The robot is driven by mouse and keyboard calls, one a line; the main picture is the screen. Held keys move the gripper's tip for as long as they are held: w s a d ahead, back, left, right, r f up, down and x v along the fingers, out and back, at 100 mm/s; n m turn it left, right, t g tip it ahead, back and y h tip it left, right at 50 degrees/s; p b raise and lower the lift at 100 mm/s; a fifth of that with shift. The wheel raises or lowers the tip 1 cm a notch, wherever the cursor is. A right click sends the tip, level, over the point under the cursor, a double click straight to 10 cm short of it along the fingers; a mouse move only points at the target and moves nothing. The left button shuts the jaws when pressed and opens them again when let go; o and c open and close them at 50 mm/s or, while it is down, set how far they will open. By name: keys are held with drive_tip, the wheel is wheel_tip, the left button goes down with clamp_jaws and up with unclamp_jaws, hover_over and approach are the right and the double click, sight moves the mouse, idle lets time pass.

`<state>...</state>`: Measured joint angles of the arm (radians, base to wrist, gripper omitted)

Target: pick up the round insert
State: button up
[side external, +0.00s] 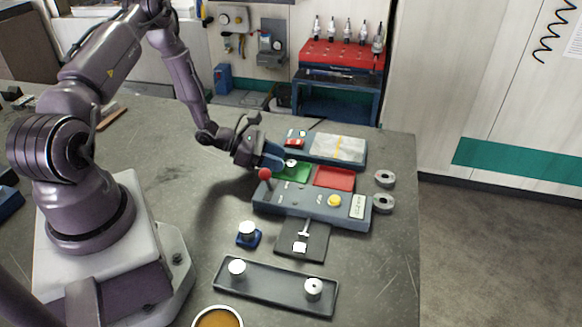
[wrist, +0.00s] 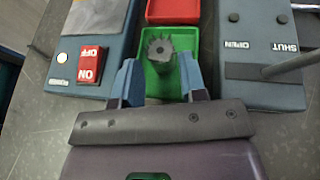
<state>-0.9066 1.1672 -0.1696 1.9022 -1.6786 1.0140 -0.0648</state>
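My gripper (wrist: 158,62) is open, its two blue fingers apart and pointing into the green tray (wrist: 152,88). A grey round part with a toothed rim (wrist: 160,46) stands in that tray, between and just beyond the fingertips in the wrist view. Gaps show on both sides of it, and I see no grip on it. In the side view my gripper (side external: 277,160) is low over the green tray (side external: 294,175), and a small pale round top (side external: 291,162) shows beside the fingers. I cannot tell for certain that this part is the round insert.
A red tray (side external: 335,178) adjoins the green one. A red-knobbed lever (side external: 265,174) stands close to my gripper. A red ON/OFF switch (wrist: 90,66) is at the wrist view's left. A dark tray (side external: 275,287) holds two pale round pieces; two grey rings (side external: 385,179) lie right.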

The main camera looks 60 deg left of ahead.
sight(291, 168)
drive_tip(key=shift+x, duration=1.5)
drive_tip(key=c, duration=0.7)
drive_tip(key=shift+o, duration=0.2)
drive_tip(key=shift+r, duration=0.1)
